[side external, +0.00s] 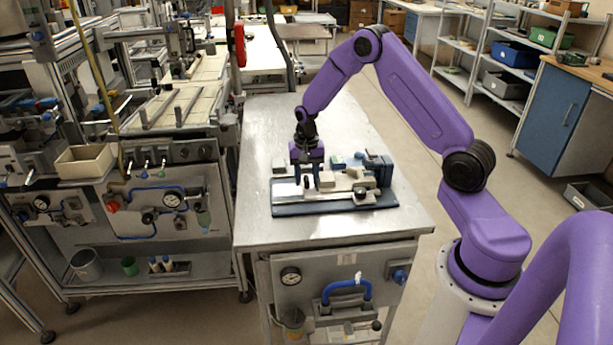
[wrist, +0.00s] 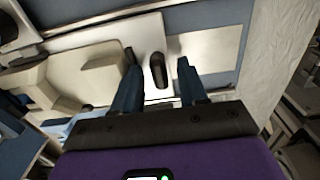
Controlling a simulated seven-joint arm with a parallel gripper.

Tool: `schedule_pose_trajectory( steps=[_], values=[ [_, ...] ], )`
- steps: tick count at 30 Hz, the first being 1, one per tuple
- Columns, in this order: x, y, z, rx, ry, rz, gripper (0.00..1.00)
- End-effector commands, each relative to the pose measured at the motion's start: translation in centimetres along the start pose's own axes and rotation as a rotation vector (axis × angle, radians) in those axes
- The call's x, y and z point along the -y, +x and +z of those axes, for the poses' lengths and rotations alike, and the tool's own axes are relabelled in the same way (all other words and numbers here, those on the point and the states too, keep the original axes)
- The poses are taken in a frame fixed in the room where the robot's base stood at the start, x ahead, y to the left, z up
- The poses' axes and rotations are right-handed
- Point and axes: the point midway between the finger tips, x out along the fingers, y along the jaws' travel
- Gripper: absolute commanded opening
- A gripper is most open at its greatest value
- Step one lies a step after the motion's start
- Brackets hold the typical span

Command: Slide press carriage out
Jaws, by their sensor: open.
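The press (side external: 345,207) sits on the metal table, with a dark blue base, a pale flat plate, cream blocks and a blue upright part at its right. My gripper (side external: 308,184) points down over the left part of the press. In the wrist view my gripper (wrist: 160,72) is open, with its two dark blue fingers spread. A dark upright peg (wrist: 157,68) on a pale plate (wrist: 146,38) shows between the fingers, with a gap on each side. I cannot tell whether this plate is the carriage. Cream blocks (wrist: 48,82) lie left of the fingers.
The metal table (side external: 275,225) is bare in front of and left of the press. A black knob (side external: 361,193) stands at the press's front right. A workbench with gauges and a cream bin (side external: 86,165) stands left of the table. Shelves stand at the back right.

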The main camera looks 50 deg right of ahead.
Motion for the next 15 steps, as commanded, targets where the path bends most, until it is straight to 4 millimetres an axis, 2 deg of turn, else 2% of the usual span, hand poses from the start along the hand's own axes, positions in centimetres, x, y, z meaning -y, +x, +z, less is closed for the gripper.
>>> schedule_pose_trajectory(
  steps=[1, 4, 5, 11, 15],
  values=[
    [0.0, 0.0, 0.0, 0.0, 0.0, 0.0, 0.36],
    [0.0, 0.0, 0.0, 0.0, 0.0, 0.0, 0.04],
    [0.0, 0.0, 0.0, 0.0, 0.0, 0.0, 0.0],
    [0.2, 0.0, 0.0, 0.0, 0.0, 0.0, 0.0],
    [1.8, 0.0, 0.0, 0.0, -0.002, -0.001, 0.0]
  ],
)
